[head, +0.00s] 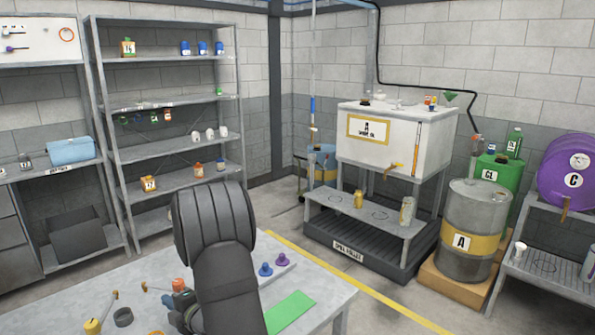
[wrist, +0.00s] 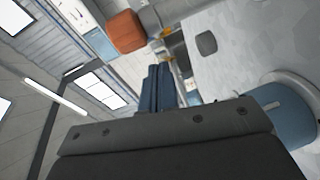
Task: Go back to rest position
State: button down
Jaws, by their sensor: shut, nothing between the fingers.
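My gripper (wrist: 158,88) shows in the wrist view as two dark blue fingers side by side, closed together and with nothing between them. It points away from the camera and touches nothing that I can see. In the head view my dark grey arm rises in front of the table (head: 335,292), and its thick rounded end covers part of the lower shelves. The gripper's fingers cannot be made out there.
The table holds a green mat (head: 290,312), purple knob (head: 281,260), blue knob (head: 265,270) and dark ring (head: 123,317). Shelving (head: 165,105) stands behind. A white tank (head: 390,140) and drum A (head: 468,230) stand right. An orange-brown block (wrist: 125,32) shows in the wrist view.

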jog(key=x, duration=0.6)
dwell(0.3)
jog(key=v, duration=1.7)
jog(key=x, duration=1.7)
jog(key=shift+s+d+n+g+y, duration=0.45)
jog(key=shift+s+d+n+g, duration=0.3)
jog(key=shift+g, duration=0.3)
jog(key=shift+s+d+n+g+y, duration=0.45)
jog(key=shift+s+d+n+g, duration=0.15)
jog(key=shift+s+n+g, duration=0.35)
jog(key=shift+w, duration=0.15)
